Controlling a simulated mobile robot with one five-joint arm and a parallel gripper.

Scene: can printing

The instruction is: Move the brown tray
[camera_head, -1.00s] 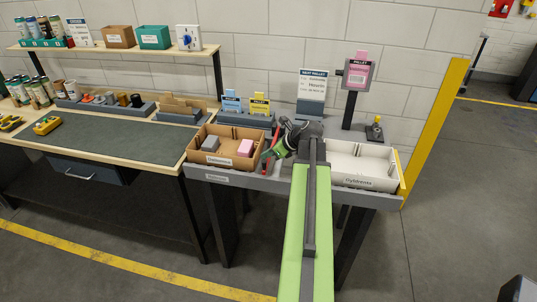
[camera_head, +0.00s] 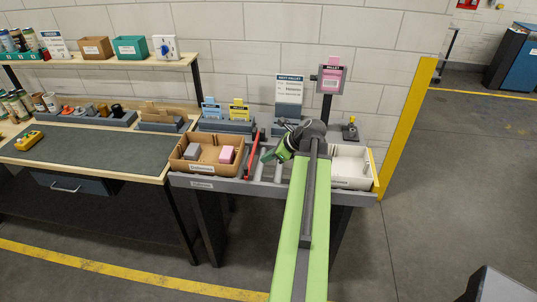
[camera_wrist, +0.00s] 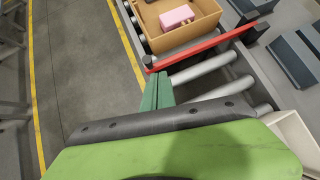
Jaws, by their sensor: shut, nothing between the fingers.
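The brown tray (camera_head: 187,168) stands at the left end of the roller conveyor in the head view, with a grey block (camera_head: 192,152) and a pink block (camera_head: 227,154) inside. Part of the tray (camera_wrist: 200,33) shows at the top of the wrist view. My gripper (camera_head: 267,155) is shut and empty, to the right of the tray and apart from it. In the wrist view its green fingers (camera_wrist: 157,92) are together, close to a red bar (camera_wrist: 200,47) that lies between them and the tray.
A white tray (camera_head: 350,182) stands on the conveyor's right end, partly hidden by my arm. Bare rollers (camera_wrist: 205,75) lie between the trays. A yellow post (camera_head: 405,130) stands at the right. A workbench (camera_head: 90,150) adjoins on the left.

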